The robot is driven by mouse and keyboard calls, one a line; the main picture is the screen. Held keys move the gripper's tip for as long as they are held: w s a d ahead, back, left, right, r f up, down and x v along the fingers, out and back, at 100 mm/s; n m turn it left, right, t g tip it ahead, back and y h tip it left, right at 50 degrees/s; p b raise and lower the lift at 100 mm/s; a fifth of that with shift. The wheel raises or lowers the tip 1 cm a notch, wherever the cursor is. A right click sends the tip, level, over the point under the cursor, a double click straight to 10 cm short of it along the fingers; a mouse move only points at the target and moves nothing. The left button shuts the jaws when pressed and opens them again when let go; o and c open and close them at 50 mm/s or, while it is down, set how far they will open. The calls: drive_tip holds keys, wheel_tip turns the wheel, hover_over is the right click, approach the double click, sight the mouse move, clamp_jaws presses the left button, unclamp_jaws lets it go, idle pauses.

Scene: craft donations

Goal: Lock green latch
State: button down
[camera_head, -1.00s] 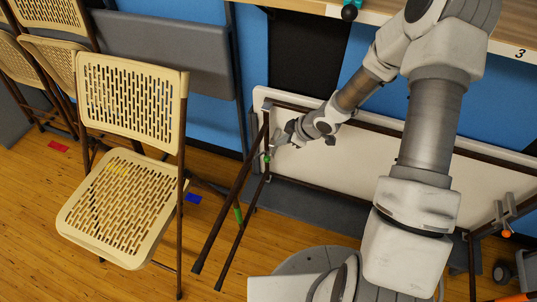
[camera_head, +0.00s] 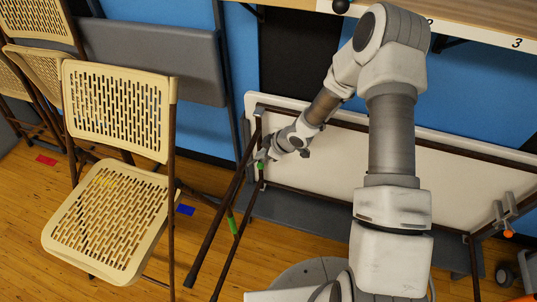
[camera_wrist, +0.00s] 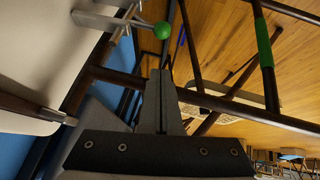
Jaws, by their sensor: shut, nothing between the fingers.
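The green latch knob (camera_wrist: 162,30) is a small round ball on a metal bracket at the folded table's leg joint, at the top of the wrist view. It shows as a small green spot in the head view (camera_head: 261,165). My gripper (camera_wrist: 159,74) is shut and empty, its tips just below the knob in the wrist view with a small gap in the picture. In the head view my gripper (camera_head: 267,153) is close beside the latch; contact cannot be told. The white folding table (camera_head: 400,160) stands on its side with brown legs (camera_head: 218,215) extended.
Green tape (camera_wrist: 264,42) wraps one leg; it also shows in the head view (camera_head: 232,225). A tan folding chair (camera_head: 110,225) stands at left. A dark grey folded table (camera_head: 150,60) leans on the blue wall. An orange knob (camera_head: 508,234) is at far right. Wooden floor lies in front.

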sight(260, 167)
drive_tip(key=shift+w+d+f+b, duration=0.1)
drive_tip(key=shift+w+f+b, duration=0.15)
drive_tip(key=shift+f, duration=0.6)
drive_tip(key=shift+w+f+b, duration=0.1)
drive_tip(key=shift+f+b, duration=0.15)
drive_tip(key=shift+f, duration=0.65)
drive_tip(key=shift+w+d+f+b, duration=0.1)
drive_tip(key=shift+w+f+b, duration=0.15)
drive_tip(key=shift+f, duration=0.6)
wheel_tip(260, 167, down, 4)
drive_tip(key=b, duration=0.2)
drive_tip(key=shift+b, duration=0.35)
drive_tip(key=shift+s, duration=0.1)
drive_tip(key=shift+a+r+p, duration=0.2)
drive_tip(key=shift+r+p, duration=0.25)
drive_tip(key=shift+r, duration=0.1)
drive_tip(key=a+r+p+v, duration=0.1)
drive_tip(key=p+v, duration=0.4)
drive_tip(key=v, duration=0.7)
drive_tip(key=shift+w+a+r, duration=0.2)
drive_tip(key=shift+a+r, duration=0.05)
drive_tip(key=shift+a, duration=0.1)
